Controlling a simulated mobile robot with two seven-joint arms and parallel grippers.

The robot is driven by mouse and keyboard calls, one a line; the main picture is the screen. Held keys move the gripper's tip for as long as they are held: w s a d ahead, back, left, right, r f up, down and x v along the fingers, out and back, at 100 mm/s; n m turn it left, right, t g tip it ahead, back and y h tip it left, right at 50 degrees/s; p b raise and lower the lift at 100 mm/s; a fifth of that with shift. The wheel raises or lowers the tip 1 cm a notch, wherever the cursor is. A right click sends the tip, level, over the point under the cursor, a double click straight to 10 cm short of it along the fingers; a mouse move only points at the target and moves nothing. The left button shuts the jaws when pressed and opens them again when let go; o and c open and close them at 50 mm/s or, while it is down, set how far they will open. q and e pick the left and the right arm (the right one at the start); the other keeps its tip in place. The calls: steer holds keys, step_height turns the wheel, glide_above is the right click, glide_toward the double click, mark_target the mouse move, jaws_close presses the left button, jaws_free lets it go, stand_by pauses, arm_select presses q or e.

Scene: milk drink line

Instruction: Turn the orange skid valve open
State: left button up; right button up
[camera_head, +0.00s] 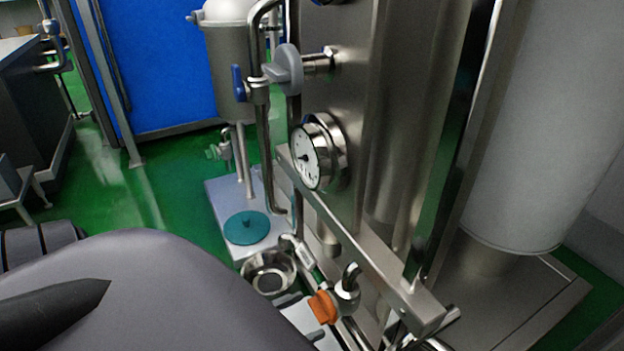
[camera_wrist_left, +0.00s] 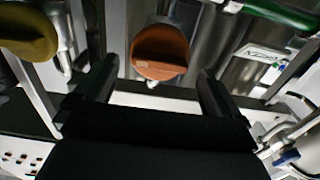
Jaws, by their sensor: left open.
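The orange skid valve handle (camera_head: 322,307) sits low on the steel pipework of the skid, below the pressure gauge, in the head view. In the left wrist view the rounded orange handle (camera_wrist_left: 160,52) shows ahead of my left gripper (camera_wrist_left: 155,82). Its two dark fingers are apart, one on each side of the handle in the picture, and nothing is held between them. I cannot tell whether either finger touches the handle. In the head view my grey left arm covers the lower left, and the gripper's fingertips are not clear there. My right gripper is not in view.
A round gauge (camera_head: 318,152) and a grey knob (camera_head: 285,69) stick out from the steel skid panel. A blue-handled valve (camera_head: 239,83) is on the pipe behind. A yellow handle (camera_wrist_left: 28,31) and a green pipe (camera_wrist_left: 282,14) flank the orange handle in the wrist view.

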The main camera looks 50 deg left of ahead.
mark_target(322, 309)
arm_select(q)
steer(key=shift+x, duration=1.25)
steer(key=c, duration=0.9)
steer(key=shift+c, duration=0.2)
